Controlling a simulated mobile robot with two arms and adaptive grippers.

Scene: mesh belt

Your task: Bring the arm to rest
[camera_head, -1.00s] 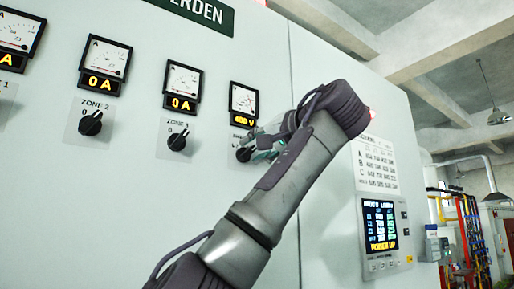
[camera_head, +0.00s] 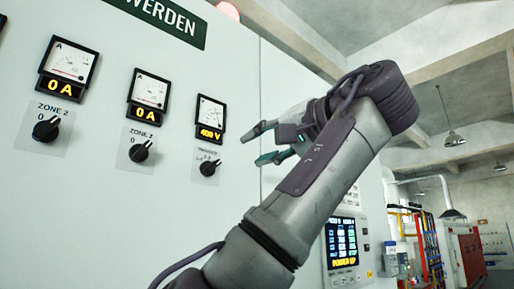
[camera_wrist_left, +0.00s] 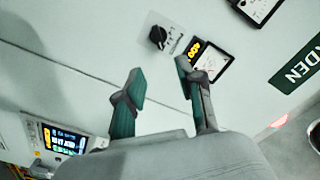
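My left gripper (camera_head: 257,147) is open and empty in the head view, in front of the pale cabinet. Its two fingers are spread, and it lies to the right of the rightmost black rotary knob (camera_head: 208,168), apart from it. In the left wrist view the spread fingers of my left gripper (camera_wrist_left: 160,70) show with nothing between them. The same knob (camera_wrist_left: 158,37) is beyond the fingertips there. My right gripper is not in view.
The cabinet carries more knobs (camera_head: 139,151) under dial meters (camera_head: 149,87); the two left displays read 0 A, the rightmost display (camera_head: 209,133) 400 V. A lit screen panel (camera_head: 342,243) is at lower right. Pipes (camera_head: 425,245) and open hall lie beyond the cabinet's right edge.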

